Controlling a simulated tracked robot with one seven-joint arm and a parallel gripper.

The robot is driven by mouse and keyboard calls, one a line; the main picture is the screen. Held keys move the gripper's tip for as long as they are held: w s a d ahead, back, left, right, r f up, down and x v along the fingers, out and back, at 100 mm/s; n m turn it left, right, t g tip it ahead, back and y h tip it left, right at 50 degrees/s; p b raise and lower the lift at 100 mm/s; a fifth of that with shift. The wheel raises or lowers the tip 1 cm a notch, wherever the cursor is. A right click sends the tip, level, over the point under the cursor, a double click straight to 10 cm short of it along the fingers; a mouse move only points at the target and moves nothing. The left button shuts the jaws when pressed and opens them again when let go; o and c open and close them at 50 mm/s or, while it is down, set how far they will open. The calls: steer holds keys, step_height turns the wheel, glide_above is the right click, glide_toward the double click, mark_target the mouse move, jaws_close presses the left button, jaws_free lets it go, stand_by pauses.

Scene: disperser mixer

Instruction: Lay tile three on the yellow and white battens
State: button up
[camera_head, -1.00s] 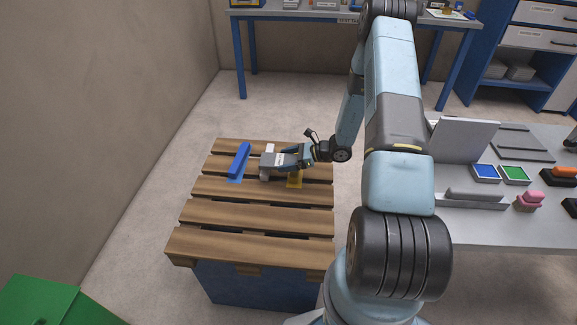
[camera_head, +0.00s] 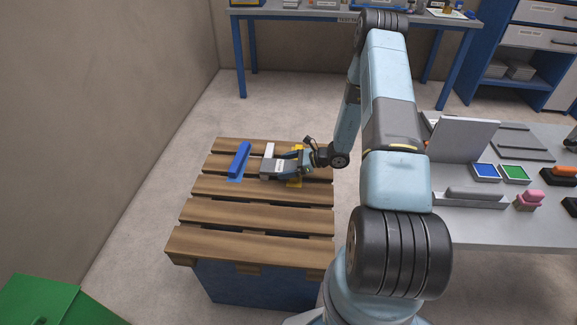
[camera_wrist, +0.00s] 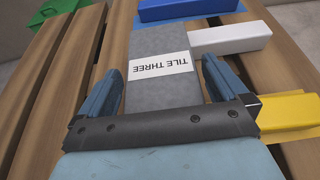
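Tile three, a grey slab with a white label (camera_wrist: 160,65), is between the two fingers of my gripper (camera_wrist: 163,75) in the wrist view. The fingers flank its long sides closely, and my gripper looks shut on it. In the head view, the tile (camera_head: 272,170) reaches left out of my gripper (camera_head: 287,166). The white batten (camera_wrist: 230,38) comes out from under the tile's right side in the wrist view. The yellow batten (camera_wrist: 285,112) shows right of my gripper, partly hidden. Whether the tile touches the battens I cannot tell.
A blue batten (camera_head: 239,160) lies left of the tile on the slatted wooden pallet (camera_head: 250,215). The nearer slats are bare. A grey table (camera_head: 480,220) with pads and stamps stands at the right. A green box (camera_head: 40,305) is at lower left.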

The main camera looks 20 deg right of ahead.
steer(key=shift+r, duration=0.15)
steer(key=v, duration=1.1)
steer(key=s+a+r+n+g+h, duration=0.2)
steer(key=s+a+r+n, duration=0.15)
steer(key=r, duration=0.65)
steer(key=s+a+r+n+g+h, duration=0.1)
steer(key=s+a+r+n, duration=0.3)
steer(key=r, duration=0.6)
steer(key=s+a+r+n+g+h, duration=0.15)
steer(key=r+n, duration=0.35)
steer(key=r, duration=0.5)
steer(key=s+r+n+t+h, duration=0.5)
steer(key=s+r+n+h, duration=0.3)
steer(key=s+r, duration=0.9)
steer(key=s+n, duration=0.2)
steer(key=s, duration=0.2)
steer(key=shift+d+r, duration=0.2)
